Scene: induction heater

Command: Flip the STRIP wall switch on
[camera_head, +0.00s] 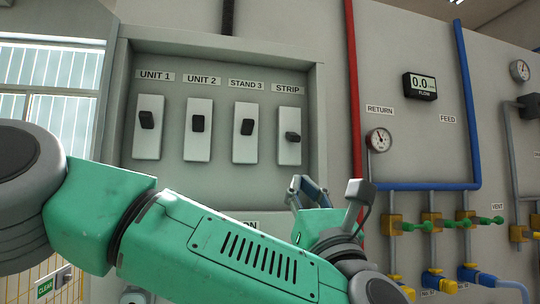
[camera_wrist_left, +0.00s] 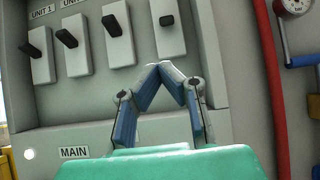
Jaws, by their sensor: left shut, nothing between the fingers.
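The STRIP switch (camera_head: 290,137) is the rightmost of the wall switches, a white plate with a dark lever under the STRIP label (camera_head: 288,89). Its lever sticks out nearly level and sits lower than the other levers. The wrist view shows this switch (camera_wrist_left: 167,22) at the top centre. My left gripper (camera_head: 300,181) is just below the STRIP plate in the head view. In the wrist view its blue-grey fingers (camera_wrist_left: 166,66) meet at the tips, shut and empty, below the plate and apart from the lever. My right gripper is not in view.
The UNIT 1 (camera_head: 148,127), UNIT 2 (camera_head: 198,130) and STAND 3 (camera_head: 245,132) switches stand to the left in the same recessed panel. The panel's raised frame (camera_head: 318,125) and a red pipe (camera_head: 354,110) are to the right. A MAIN label (camera_wrist_left: 74,152) is lower left.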

